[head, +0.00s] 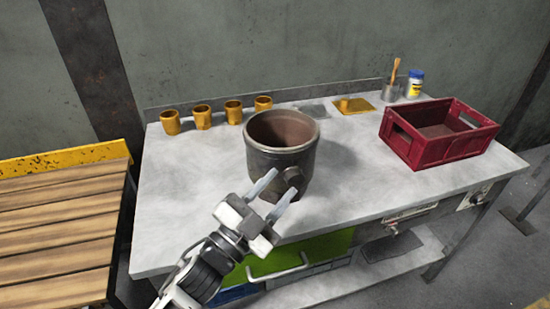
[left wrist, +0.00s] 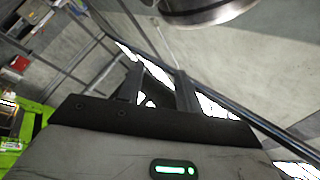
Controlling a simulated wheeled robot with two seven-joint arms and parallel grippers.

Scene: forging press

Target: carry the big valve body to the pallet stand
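The big valve body (head: 318,160) is a dark grey open-topped metal cylinder with a brown inside and a round side boss. The pallet stand (head: 60,215), with wooden slats and a yellow back edge, is at the left. My right gripper is out of view.
The grey workbench (head: 200,180) carries several small brass cups (head: 202,117) at the back. A red crate (head: 438,133) stands at right, near a yellow plate (head: 353,106), a brush pot (head: 391,92) and a bottle (head: 415,84). A green drawer (head: 290,262) is below. The bench's left part is clear.

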